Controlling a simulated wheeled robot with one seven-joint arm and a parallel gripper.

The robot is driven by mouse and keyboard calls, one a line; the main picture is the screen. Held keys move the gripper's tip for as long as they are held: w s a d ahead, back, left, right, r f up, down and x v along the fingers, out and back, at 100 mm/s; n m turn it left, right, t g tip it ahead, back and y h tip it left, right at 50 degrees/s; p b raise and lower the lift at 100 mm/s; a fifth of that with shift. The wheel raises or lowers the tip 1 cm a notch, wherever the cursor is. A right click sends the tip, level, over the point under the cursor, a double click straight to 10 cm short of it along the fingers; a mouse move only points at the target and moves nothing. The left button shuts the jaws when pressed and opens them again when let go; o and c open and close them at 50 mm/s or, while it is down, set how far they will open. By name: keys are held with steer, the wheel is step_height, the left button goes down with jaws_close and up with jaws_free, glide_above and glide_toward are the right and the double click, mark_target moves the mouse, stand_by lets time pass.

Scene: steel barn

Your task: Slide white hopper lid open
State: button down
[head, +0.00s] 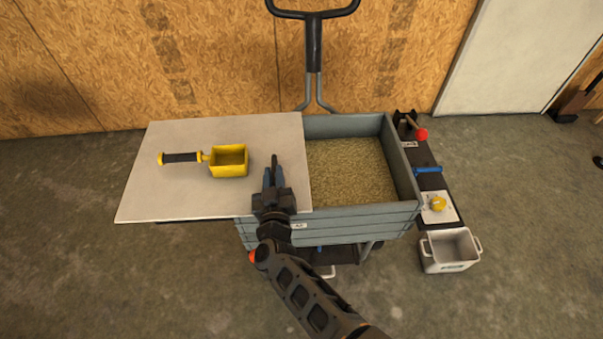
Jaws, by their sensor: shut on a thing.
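The white hopper lid (190,137) is a flat pale panel in the head view. It sits to the left and overhangs the left side of the grey hopper cart (362,218). The right part of the hopper is uncovered and shows tan grain (350,172) inside. My gripper (274,163) is over the lid near its right edge, shut on the lid. The exact part it grips is hidden by the fingers.
A yellow scoop (229,173) with a black handle lies on the lid. On the right are a side shelf with a red-knobbed lever (421,134) and a yellow knob (438,203), and a white bin (451,250). A wooden wall stands behind. Floor at left is clear.

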steer(key=shift+a+r+b, duration=0.1)
steer(key=shift+a+b, duration=0.35)
steer(key=shift+a, duration=2.2)
steer(key=c, duration=1.1)
jaws_free()
steer(key=s+p, duration=0.2)
steer(key=s, duration=0.5)
steer(key=shift+s, duration=0.4)
